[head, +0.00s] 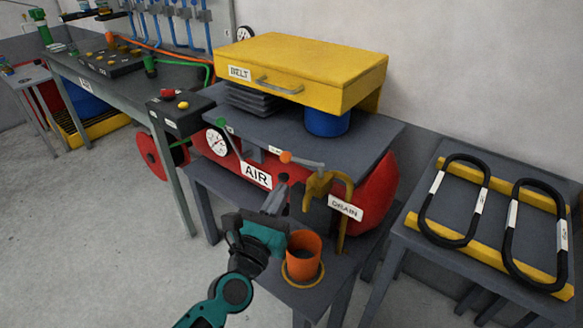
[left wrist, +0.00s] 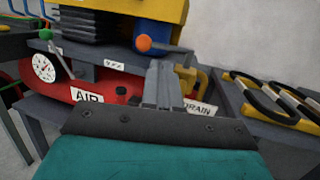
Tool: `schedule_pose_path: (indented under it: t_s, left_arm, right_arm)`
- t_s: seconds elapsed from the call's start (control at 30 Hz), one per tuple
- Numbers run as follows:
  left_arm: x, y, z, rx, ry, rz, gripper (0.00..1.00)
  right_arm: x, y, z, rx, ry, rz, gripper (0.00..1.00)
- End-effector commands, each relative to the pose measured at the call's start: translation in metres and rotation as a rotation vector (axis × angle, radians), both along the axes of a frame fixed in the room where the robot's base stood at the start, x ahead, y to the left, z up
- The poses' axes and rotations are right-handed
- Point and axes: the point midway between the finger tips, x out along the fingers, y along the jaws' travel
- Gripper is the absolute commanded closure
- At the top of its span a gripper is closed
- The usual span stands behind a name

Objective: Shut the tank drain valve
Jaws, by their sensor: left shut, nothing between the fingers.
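The drain valve's lever with an orange ball end (head: 286,157) sticks out sideways above the yellow drain pipe (head: 347,190), near the white DRAIN label (head: 346,208). The ball also shows in the left wrist view (left wrist: 143,43), just above and left of my fingertips. The red air tank (head: 222,167) lies behind, under the grey shelf. My left gripper (head: 279,190) is shut and empty, below the orange ball and in front of the tank; I see no clear contact with the lever. In the left wrist view, my fingers (left wrist: 163,68) partly hide the valve and pipe. My right gripper is not in view.
An orange cup (head: 303,252) stands on the lower shelf, close to my left gripper. A green-ended lever (head: 222,123) and a gauge (head: 216,142) are at the left. A yellow BELT drawer box (head: 310,65) sits above. A side table (head: 430,250) holds black loops.

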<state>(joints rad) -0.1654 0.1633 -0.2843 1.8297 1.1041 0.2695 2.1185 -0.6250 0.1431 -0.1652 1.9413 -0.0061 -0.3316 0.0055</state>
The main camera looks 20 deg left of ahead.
Motion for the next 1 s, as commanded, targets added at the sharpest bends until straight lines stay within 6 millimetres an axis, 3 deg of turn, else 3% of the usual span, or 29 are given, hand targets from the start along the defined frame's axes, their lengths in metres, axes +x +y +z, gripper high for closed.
schedule_pose_path:
  t_s: [0.2, 0.4, 0.87, 1.0]
  left_arm:
    - [0.040, -0.004, 0.010, 0.001, -0.002, 0.000, 1.00]
    - [0.059, -0.005, 0.012, 0.001, -0.001, 0.000, 1.00]
    - [0.063, -0.005, 0.012, 0.002, 0.001, 0.001, 1.00]
    - [0.060, 0.009, 0.011, 0.001, 0.001, 0.026, 1.00]
  right_arm:
    - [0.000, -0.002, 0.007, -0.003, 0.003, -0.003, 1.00]
    - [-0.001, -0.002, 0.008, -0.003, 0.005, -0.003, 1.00]
    - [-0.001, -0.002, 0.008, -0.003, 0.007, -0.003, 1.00]
    - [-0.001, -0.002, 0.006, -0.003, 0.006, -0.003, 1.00]
